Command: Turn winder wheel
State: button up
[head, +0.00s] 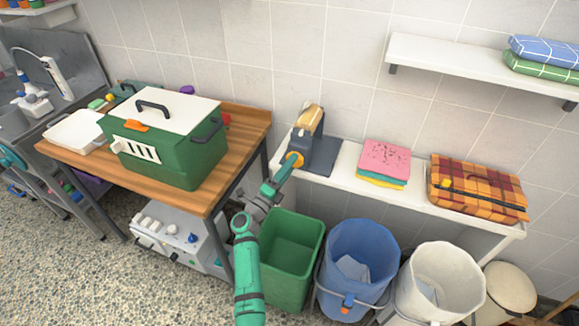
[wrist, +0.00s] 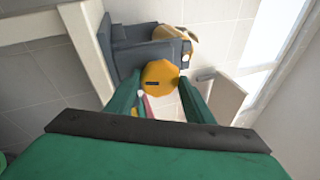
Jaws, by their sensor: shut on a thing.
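The winder (head: 318,152) is a dark grey stand with a tan roll (head: 309,120) on top, on the white wall shelf. Its orange-yellow wheel (head: 294,160) faces my arm at the winder's left side. In the wrist view the wheel (wrist: 160,75) is a faceted disc with a dark slot mark, in front of the grey winder body (wrist: 130,48). My gripper (head: 287,168) reaches up to the wheel. In the wrist view its two green fingers (wrist: 158,92) lie on either side of the wheel and are shut on it. The finger contact faces are partly hidden.
Folded pink, green and yellow cloths (head: 384,160) and a plaid bundle (head: 477,187) lie right of the winder. A green bin (head: 290,258), blue bucket (head: 357,268) and white bucket (head: 440,282) stand below. A green kennel box (head: 170,140) sits on the wooden table (head: 240,135).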

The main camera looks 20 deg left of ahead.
jog(key=shift+f+m+g+h, duration=0.2)
jog(key=shift+m+g+h, duration=0.3)
jog(key=shift+m, duration=0.6)
jog(key=o, duration=1)
jog(key=shift+w, duration=0.1)
jog(key=shift+o, duration=0.2)
jog(key=v, duration=1.1)
jog(key=shift+a+r, duration=0.15)
jog(key=shift+a, duration=0.05)
jog(key=shift+d, duration=0.1)
